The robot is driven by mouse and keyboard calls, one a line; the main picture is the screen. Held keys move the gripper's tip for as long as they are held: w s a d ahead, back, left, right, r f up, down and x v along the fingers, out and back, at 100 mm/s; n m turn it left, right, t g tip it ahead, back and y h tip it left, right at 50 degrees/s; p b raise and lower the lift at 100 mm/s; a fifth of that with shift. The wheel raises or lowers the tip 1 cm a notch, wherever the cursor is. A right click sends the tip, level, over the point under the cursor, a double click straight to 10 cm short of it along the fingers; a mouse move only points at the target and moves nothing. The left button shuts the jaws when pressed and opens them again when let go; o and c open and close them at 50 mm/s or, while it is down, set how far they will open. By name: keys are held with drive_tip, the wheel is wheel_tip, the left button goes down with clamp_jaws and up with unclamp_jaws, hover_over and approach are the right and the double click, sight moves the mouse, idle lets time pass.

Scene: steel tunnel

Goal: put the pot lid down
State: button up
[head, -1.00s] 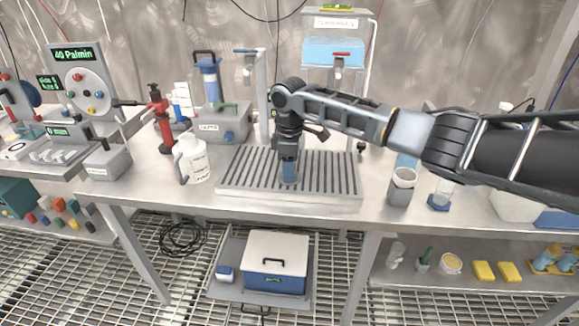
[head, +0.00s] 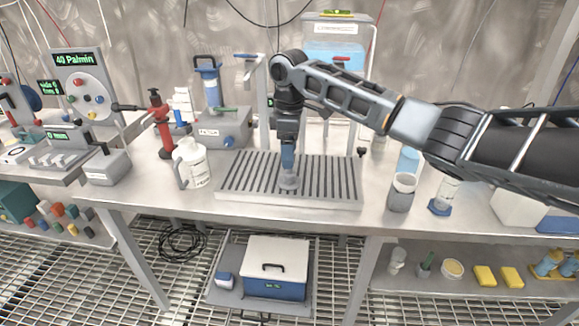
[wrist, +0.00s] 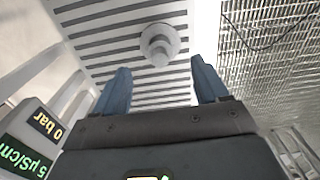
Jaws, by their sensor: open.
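A small pale round lid with a knob (wrist: 159,44) lies on the slatted draining rack in the wrist view. In the head view the lid (head: 288,182) rests near the front middle of the ribbed rack (head: 337,199), just below my gripper (head: 288,166). In the wrist view my gripper (wrist: 162,80) has its two blue fingers spread wide. Nothing is between them, and the lid lies beyond the fingertips, apart from them. No pot that clearly matches the lid can be made out.
A white jug (head: 192,163) stands left of the rack. A grey cup (head: 402,192) and a beaker on a blue base (head: 442,196) stand to its right. A pump unit (head: 222,127) and a water tank (head: 336,54) stand behind. The bare bench front (head: 270,214) is clear.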

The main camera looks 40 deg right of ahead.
drive_tip(key=shift+r, duration=2.6)
